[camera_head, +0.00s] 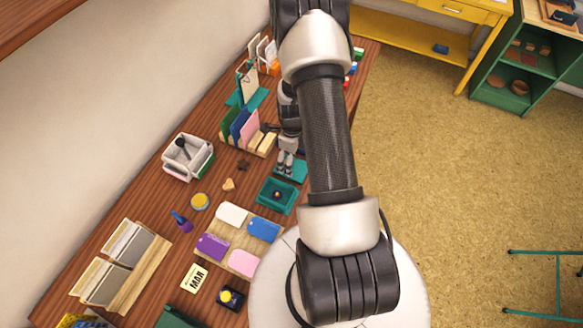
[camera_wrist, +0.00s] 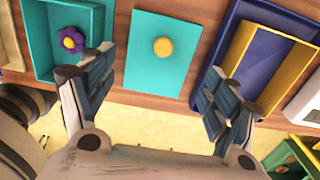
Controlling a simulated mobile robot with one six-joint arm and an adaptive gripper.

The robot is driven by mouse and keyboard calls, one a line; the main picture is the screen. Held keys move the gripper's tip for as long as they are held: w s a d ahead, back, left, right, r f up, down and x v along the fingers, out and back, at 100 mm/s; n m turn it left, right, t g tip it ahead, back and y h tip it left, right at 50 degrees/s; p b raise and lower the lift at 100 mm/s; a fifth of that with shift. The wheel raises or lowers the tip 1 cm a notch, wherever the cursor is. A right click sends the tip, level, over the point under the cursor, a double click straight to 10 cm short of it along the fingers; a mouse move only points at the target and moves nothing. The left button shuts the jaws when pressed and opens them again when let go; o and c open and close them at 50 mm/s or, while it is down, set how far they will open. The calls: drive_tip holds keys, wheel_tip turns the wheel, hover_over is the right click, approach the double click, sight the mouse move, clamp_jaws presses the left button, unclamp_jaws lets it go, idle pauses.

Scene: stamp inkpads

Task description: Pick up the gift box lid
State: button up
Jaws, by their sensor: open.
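The gift box lid appears to be the flat teal panel with a round yellow knob (camera_wrist: 150,75) in the wrist view. It lies on the wooden table, and part of it also shows in the head view (camera_head: 298,170). My gripper (camera_wrist: 158,72) is open, its two fingers apart on either side of the lid in the picture, with nothing between them. I cannot tell its height above the lid. In the head view my gripper (camera_head: 286,168) is over the lid's left part and partly hides it. An open teal box (camera_wrist: 38,57) with a purple flower is left of the lid.
In the wrist view, a dark blue tray (camera_wrist: 213,75) with a yellow-edged insert lies right of the lid. In the head view, upright colored cards in a wooden rack (camera_head: 258,143) stand close to my gripper. Colored tags on a board (camera_head: 228,242) lie nearer the front.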

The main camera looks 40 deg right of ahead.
wheel_tip(320, 180, down, 4)
drive_tip(key=shift+w+a+f+b, duration=0.1)
drive_tip(key=shift+f+b, duration=0.05)
drive_tip(key=shift+b, duration=0.4)
drive_tip(key=c, duration=0.6)
drive_tip(key=shift+r, duration=0.2)
drive_tip(key=shift+c, duration=0.2)
